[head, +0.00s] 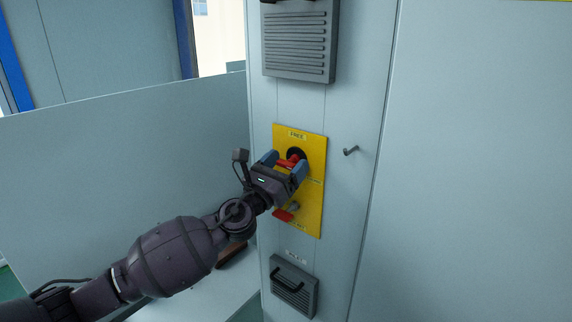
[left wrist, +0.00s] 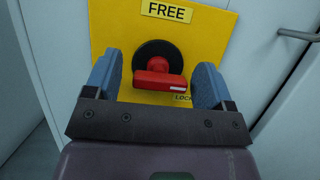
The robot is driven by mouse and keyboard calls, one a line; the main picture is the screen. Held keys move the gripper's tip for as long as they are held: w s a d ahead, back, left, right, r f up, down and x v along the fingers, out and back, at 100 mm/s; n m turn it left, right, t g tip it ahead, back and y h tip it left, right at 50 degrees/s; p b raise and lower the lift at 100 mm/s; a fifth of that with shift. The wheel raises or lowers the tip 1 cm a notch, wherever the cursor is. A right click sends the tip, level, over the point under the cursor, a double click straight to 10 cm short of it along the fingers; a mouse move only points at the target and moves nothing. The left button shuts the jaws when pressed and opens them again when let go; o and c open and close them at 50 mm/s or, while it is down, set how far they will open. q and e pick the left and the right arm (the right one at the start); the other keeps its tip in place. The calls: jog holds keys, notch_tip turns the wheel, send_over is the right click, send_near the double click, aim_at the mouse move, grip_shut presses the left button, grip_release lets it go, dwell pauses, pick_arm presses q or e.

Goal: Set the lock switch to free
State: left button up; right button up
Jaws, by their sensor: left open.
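The lock switch is a red handle (head: 290,161) on a round black base, mounted on a yellow panel (head: 312,208). In the left wrist view the red handle (left wrist: 160,79) lies roughly level, with a white mark at its right end, near the partly hidden "LOCK" label (left wrist: 181,99). The "FREE" label (left wrist: 166,12) is above the black base (left wrist: 155,50). My left gripper (head: 284,164) is open at the switch, its blue fingers on either side of the red handle. In the left wrist view gaps show between the handle and both fingers (left wrist: 158,75). My right gripper is out of view.
A second red handle (head: 284,215) sits lower on the yellow panel. Grey vented boxes are above (head: 300,45) and below (head: 293,287) the panel. A small metal lever (head: 350,151) sticks out to its right. A low pale wall (head: 120,160) stands at the left.

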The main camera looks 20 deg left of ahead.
pick_arm(q)
jog(key=c, duration=0.9)
jog(key=shift+c, duration=0.2)
